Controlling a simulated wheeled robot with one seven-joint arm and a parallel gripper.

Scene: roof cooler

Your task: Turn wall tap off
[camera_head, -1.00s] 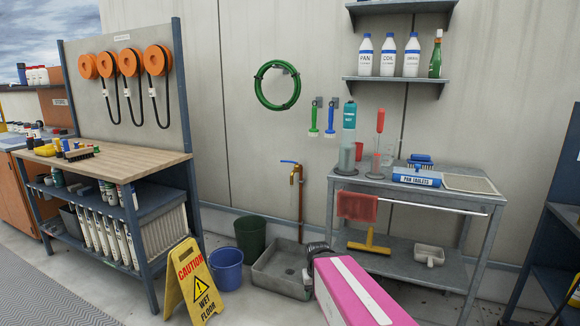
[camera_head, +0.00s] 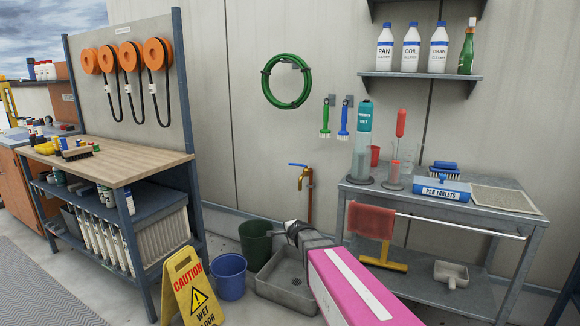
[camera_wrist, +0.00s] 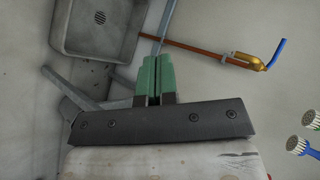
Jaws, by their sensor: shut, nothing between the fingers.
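The wall tap (camera_head: 304,178) is brass on a copper pipe, on the wall above the floor basin (camera_head: 268,285). Its blue lever (camera_head: 297,165) lies about level and points left in the head view. No water stream shows. In the wrist view the tap (camera_wrist: 250,62) is at upper right, with its blue lever (camera_wrist: 277,54) angled away from the pipe. My gripper (camera_wrist: 158,58) has green fingers held together with nothing between them. It is apart from the tap. In the head view my arm's end is low, in front of the pipe and above the basin; its fingertips are hard to make out there.
A dark green bucket (camera_head: 255,241) and a blue bucket (camera_head: 230,277) stand left of the basin, behind a yellow wet floor sign (camera_head: 192,290). A metal trolley (camera_head: 440,205) stands to the right. Two brushes (camera_head: 334,120) and a green hose (camera_head: 270,100) hang above.

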